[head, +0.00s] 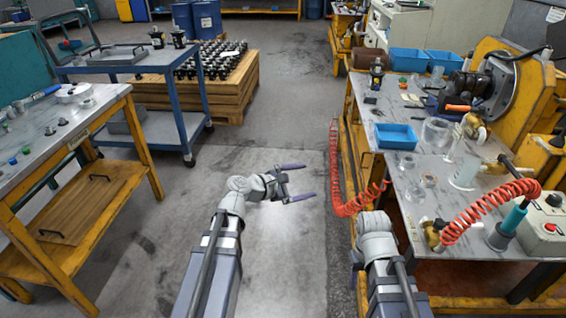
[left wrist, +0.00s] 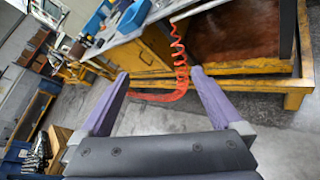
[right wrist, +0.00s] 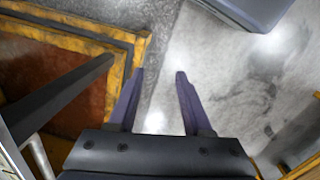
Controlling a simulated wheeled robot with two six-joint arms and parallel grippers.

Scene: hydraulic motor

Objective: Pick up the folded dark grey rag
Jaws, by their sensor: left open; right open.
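I cannot make out a folded dark grey rag for sure. A small dark flat patch (head: 371,99) lies on the right workbench near its left edge, too small to identify. My left gripper (head: 305,182) is open and empty over the floor between the benches, its purple-grey fingers pointing right. In the left wrist view its fingers (left wrist: 160,72) are apart with nothing between them. My right gripper (right wrist: 160,72) is open and empty in the right wrist view, beside the bench's yellow frame and above the floor. In the head view its fingers are mostly hidden by my arm.
The right workbench (head: 408,187) carries blue bins (head: 396,136), clear jars, a yellow-framed motor (head: 500,80) and a control box (head: 548,222). A red coiled hose (head: 338,180) hangs at its left edge. A blue cart (head: 150,60) and left workbench (head: 50,118) stand left. The middle floor is clear.

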